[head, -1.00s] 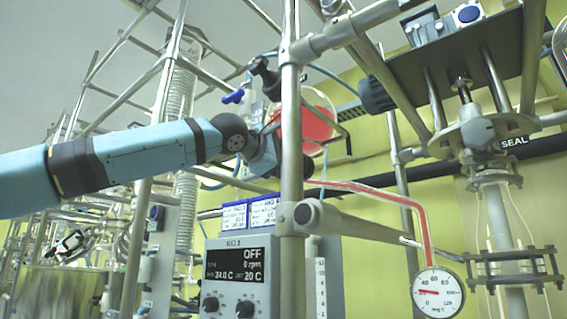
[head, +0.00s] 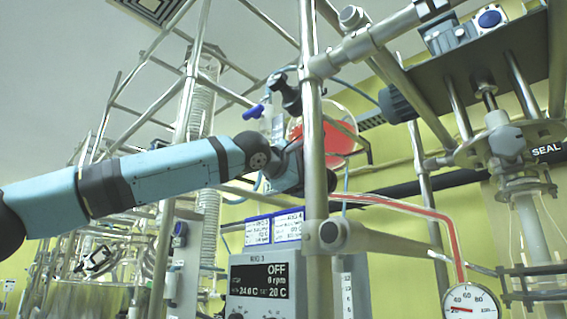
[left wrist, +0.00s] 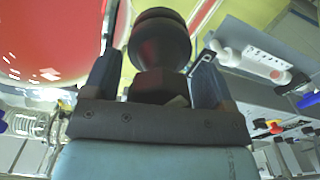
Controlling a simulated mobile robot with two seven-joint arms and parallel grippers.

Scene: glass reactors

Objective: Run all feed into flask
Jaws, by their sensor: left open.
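A round glass vessel with red liquid (head: 338,136) hangs behind the steel pole in the head view. Its red liquid (left wrist: 45,38) fills the upper left of the left wrist view. My left gripper (head: 290,170) is just below and left of it, partly hidden by the pole. In the left wrist view my left gripper (left wrist: 155,65) is open, with a dark round knob (left wrist: 160,40) between its fingers; I cannot tell whether they touch it. A blue stopcock handle (head: 254,111) is above the wrist. A glass reactor (head: 532,240) stands at the right. My right gripper is not in view.
The upright steel pole (head: 312,130) stands close to my left gripper. A black plate (head: 480,70) with a motor is at upper right.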

